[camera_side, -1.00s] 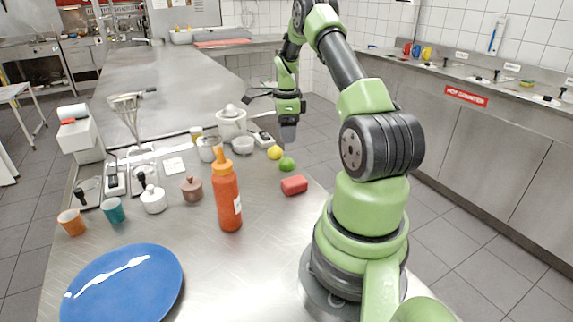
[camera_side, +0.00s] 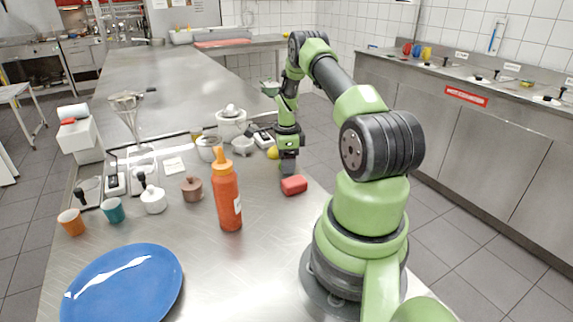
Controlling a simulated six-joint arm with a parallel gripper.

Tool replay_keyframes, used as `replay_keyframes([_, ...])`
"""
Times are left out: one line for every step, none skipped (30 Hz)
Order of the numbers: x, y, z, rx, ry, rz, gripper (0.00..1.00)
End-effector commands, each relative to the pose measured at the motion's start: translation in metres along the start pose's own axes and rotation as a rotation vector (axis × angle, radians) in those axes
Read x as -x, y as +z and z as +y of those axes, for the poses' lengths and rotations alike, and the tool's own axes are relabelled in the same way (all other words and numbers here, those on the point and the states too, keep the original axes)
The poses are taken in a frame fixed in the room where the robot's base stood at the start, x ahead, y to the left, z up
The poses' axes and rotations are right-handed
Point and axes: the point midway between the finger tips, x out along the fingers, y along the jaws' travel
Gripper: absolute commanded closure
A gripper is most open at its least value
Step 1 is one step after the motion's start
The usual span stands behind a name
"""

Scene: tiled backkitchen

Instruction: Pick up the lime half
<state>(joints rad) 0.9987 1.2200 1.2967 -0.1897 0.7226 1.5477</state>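My gripper (camera_side: 288,170) points down over the right part of the steel counter, at the spot where the green lime half lay. The lime half is hidden behind or under it now. I cannot see whether the fingers are apart or closed, or whether they touch the lime half. A yellow lemon (camera_side: 272,153) lies just left of the gripper, partly beside it. A red block-like item (camera_side: 294,185) lies close in front of the gripper, to its lower right.
An orange squeeze bottle (camera_side: 227,196) stands left of the gripper. A white juicer (camera_side: 231,124) and a small grey bowl (camera_side: 243,146) stand behind left. A blue plate (camera_side: 125,287) lies at the front left. The counter (camera_side: 255,255) between plate and my base is clear.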

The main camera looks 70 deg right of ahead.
Motion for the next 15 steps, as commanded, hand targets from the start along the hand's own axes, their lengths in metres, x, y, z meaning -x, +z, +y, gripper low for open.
replay_keyframes([0.0002,0.0,0.0,0.0,0.0,0.0,0.52])
replay_keyframes([0.0002,0.0,0.0001,0.0,0.0,0.0,0.59])
replay_keyframes([0.0002,0.0,0.0001,0.0,0.0,0.0,0.68])
replay_keyframes([0.0002,0.0,0.0001,0.0,0.0,0.0,0.75])
replay_keyframes([0.0003,0.0,0.0001,0.0,0.0,0.0,0.75])
replay_keyframes([0.0004,0.0,0.0,0.0,0.0,0.0,0.75])
replay_keyframes([0.0004,0.0,0.0,0.0,0.0,0.0,0.75])
replay_keyframes([0.0004,0.0,0.0,0.0,0.0,0.0,0.75])
replay_keyframes([0.0004,0.0,0.0,0.0,0.0,0.0,0.75])
replay_keyframes([0.0004,0.0,0.0,0.0,0.0,0.0,0.75])
replay_keyframes([0.0006,0.0,0.0,0.0,0.0,0.0,0.75])
replay_keyframes([0.0015,0.0,-0.0001,0.0,0.0,0.0,0.75])
replay_keyframes([0.003,0.0,-0.0002,0.0,0.0,0.0,0.75])
replay_keyframes([0.0054,0.0,-0.0004,0.0,-0.001,0.0,0.75])
replay_keyframes([0.0096,0.0001,-0.0005,0.0,-0.001,0.0,0.75])
